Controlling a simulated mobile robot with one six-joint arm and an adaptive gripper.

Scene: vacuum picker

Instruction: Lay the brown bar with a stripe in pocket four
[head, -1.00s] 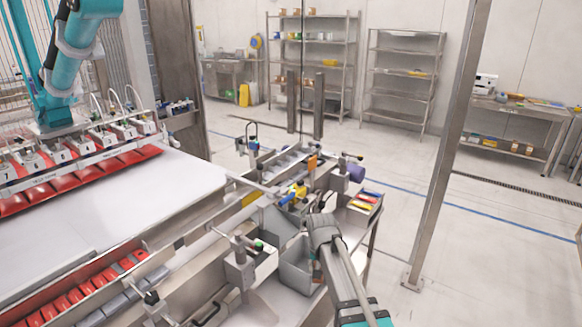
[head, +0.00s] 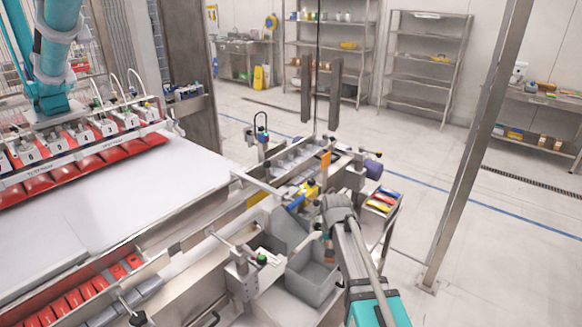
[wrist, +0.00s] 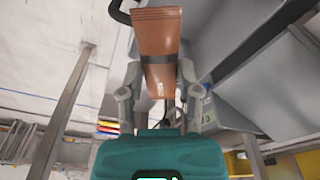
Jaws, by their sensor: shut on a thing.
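The brown bar (wrist: 158,32) with a dark stripe across it is in my gripper (wrist: 159,76). In the wrist view the fingers are shut on its two sides, near the stripe, and the rest of the bar extends past the fingertips. In the head view my arm reaches in from the bottom right; my gripper is small and partly hidden there, beside a grey open bin (head: 312,278). I cannot make out pocket four or any pocket numbers on the right side.
A white belt (head: 130,195) lies left, with red packs (head: 70,172) under a numbered picker head. Rails, clamps and knobs (head: 262,259) crowd the machine edge near my arm. A side shelf with coloured packs (head: 382,200) stands right. A steel post (head: 475,150) rises beyond; open floor lies behind.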

